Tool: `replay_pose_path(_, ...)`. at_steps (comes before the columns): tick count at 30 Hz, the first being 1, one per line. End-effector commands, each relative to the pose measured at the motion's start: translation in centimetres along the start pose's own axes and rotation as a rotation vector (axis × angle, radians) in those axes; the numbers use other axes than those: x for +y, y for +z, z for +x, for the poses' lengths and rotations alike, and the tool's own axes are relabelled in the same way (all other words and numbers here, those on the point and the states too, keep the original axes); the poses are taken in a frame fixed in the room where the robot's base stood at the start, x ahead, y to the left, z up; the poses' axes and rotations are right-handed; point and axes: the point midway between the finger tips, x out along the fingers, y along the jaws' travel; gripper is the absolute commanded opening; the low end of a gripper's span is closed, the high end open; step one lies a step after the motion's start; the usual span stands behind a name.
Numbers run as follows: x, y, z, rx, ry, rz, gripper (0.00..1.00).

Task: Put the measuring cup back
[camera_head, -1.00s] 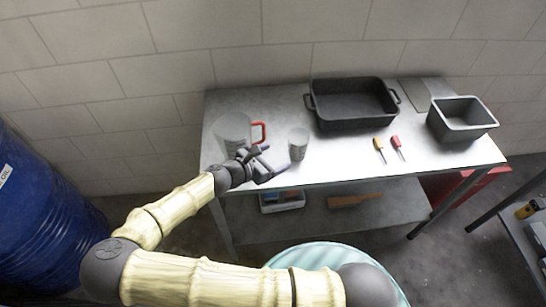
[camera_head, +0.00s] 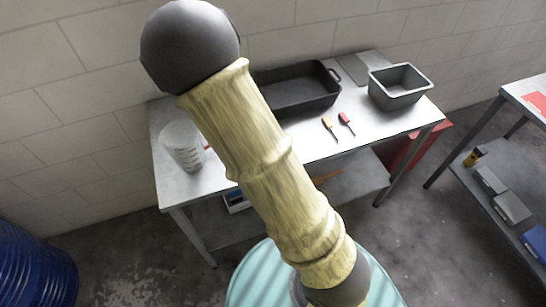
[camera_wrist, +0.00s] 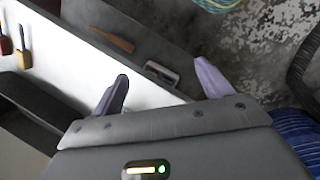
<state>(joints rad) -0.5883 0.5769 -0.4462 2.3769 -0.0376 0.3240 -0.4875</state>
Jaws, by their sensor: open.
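The clear measuring cup (camera_head: 182,147) with printed marks and a red handle stands upright at the left end of the metal workbench (camera_head: 173,188) in the head view. My arm covers part of its handle side. The smaller grey cup seen earlier on the bench is hidden behind my arm now. My gripper (camera_wrist: 162,82) is in the wrist view only, with its two fingers spread wide and nothing between them. It points down past the bench edge, with the lower shelf and floor behind it. No cup shows in the wrist view.
A black roasting pan (camera_head: 300,92), a grey loaf-shaped tin (camera_head: 400,88) and two screwdrivers (camera_head: 329,130) are on the bench. A blue drum (camera_head: 35,270) stands at the lower left. A second bench (camera_head: 480,190) is at the right.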

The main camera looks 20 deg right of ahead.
Motion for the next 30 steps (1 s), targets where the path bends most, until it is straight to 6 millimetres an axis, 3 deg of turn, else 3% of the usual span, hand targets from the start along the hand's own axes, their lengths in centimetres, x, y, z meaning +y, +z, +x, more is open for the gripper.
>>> replay_pose_path(9, 0.9, 3.3, -7.0, 0.224, -0.134, 0.455, 0.78)
replay_pose_path(15, 1.4, 5.8, -10.6, 0.326, -0.153, 0.68, 0.78)
replay_pose_path(19, 1.4, 6.5, -11.4, 0.35, -0.153, 0.739, 0.78)
replay_pose_path(30, 1.4, 6.5, -11.5, 0.351, -0.154, 0.743, 0.78)
